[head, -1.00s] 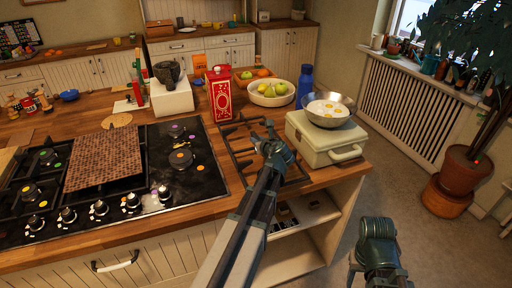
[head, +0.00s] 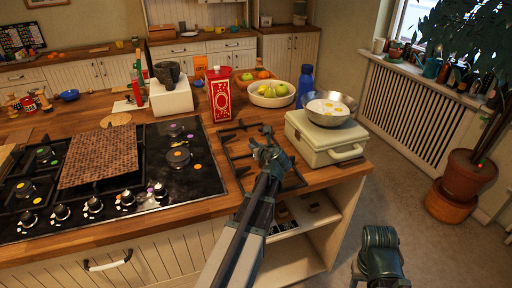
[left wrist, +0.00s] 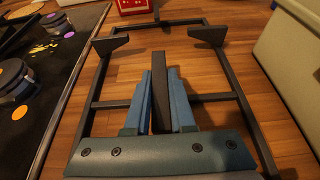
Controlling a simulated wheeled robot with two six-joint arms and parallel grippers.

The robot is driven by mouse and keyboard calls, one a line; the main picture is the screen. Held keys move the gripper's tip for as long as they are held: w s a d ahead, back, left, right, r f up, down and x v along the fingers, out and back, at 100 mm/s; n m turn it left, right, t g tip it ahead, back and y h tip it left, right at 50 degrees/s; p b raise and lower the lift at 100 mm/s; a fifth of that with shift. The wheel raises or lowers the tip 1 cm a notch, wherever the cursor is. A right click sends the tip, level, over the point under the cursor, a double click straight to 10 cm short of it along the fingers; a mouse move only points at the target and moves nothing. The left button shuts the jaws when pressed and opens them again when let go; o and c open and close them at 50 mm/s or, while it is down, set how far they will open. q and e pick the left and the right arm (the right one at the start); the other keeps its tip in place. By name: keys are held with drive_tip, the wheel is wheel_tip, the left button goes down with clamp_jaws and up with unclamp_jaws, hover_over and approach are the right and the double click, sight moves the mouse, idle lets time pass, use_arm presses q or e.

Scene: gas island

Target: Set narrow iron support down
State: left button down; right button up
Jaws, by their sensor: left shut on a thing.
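The narrow iron support (head: 239,172) is a dark rectangular frame with inward prongs. It lies level at the wooden countertop (head: 208,212), between the black hob and the cream case; whether it fully touches the wood I cannot tell. My left gripper (head: 264,150) is over its middle. In the left wrist view, the blue-grey fingers (left wrist: 160,85) are shut on a central bar of the support (left wrist: 108,104). My arm hides part of the near end. Part of my right arm shows at the bottom right, but its fingers do not.
The black hob (head: 205,178) with a brown woven mat (head: 100,158) is left. A cream case (head: 318,142) carrying a metal bowl (head: 345,104) is close on the right. A red carton (head: 219,97) and a fruit bowl (head: 268,100) stand behind. The counter ends at the right.

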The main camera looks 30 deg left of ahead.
use_arm(q)
drive_tip(key=c, duration=0.8)
unclamp_jaws()
drive_tip(key=shift+o, duration=0.2)
drive_tip(key=shift+d+r, duration=0.1)
drive_tip(key=shift+r, duration=0.1)
drive_tip(key=p+v, duration=0.4)
drive_tip(key=v, duration=0.8)
drive_tip(key=shift+s+f+p, duration=0.1)
drive_tip(key=shift+f+p, duration=0.05)
drive_tip(key=shift+p, duration=0.25)
